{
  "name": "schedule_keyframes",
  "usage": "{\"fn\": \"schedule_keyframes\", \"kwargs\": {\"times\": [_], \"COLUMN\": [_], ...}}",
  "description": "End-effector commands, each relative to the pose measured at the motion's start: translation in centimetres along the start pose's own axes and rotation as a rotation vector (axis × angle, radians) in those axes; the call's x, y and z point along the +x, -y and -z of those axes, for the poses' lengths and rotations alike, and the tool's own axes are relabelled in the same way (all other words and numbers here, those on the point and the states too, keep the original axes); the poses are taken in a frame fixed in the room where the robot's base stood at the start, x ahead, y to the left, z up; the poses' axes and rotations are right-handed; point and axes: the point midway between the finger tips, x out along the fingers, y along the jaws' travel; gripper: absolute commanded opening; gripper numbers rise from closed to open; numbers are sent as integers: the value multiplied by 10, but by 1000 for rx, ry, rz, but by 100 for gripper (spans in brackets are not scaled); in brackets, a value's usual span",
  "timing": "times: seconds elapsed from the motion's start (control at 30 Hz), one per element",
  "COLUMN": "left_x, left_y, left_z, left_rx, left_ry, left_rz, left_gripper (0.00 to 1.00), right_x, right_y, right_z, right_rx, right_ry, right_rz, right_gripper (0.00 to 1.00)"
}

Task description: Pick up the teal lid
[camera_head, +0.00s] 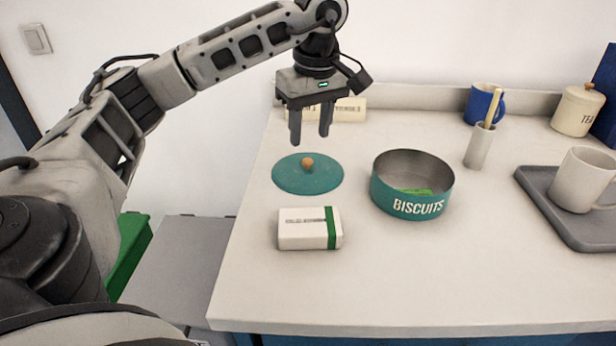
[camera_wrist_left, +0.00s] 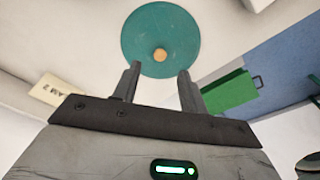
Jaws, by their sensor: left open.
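The teal lid (camera_head: 290,180) is a round disc with an orange-brown knob (camera_head: 307,163), lying flat on the white table left of the biscuit tin. My left gripper (camera_head: 310,140) is open and empty above the lid, fingers pointing down, apart from it. In the left wrist view the lid (camera_wrist_left: 160,30) lies beyond the two open fingertips (camera_wrist_left: 160,70), with its knob (camera_wrist_left: 160,55) between them in the picture. My right gripper is not in view.
A teal tin marked BISCUITS (camera_head: 410,205) stands right of the lid, open, with something green inside. A white box with a green band (camera_head: 305,230) lies in front of the lid. A cream block (camera_head: 350,110) lies behind. A grey tray (camera_head: 570,225) with a mug (camera_head: 580,180) is at right.

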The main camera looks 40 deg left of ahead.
Motion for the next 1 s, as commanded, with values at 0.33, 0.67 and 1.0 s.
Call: {"fn": "schedule_keyframes", "kwargs": {"times": [0.33,0.67,1.0], "left_x": [34,61,61], "left_y": [2,2,1], "left_z": [1,1,0], "left_rx": [0,0,0], "left_ry": [-1,-1,0], "left_rz": [3,-1,-1], "left_gripper": [43,43,0], "right_x": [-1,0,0], "right_y": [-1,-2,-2], "right_z": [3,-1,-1], "right_rx": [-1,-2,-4], "right_ry": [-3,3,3], "right_rz": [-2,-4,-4], "right_gripper": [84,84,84]}}
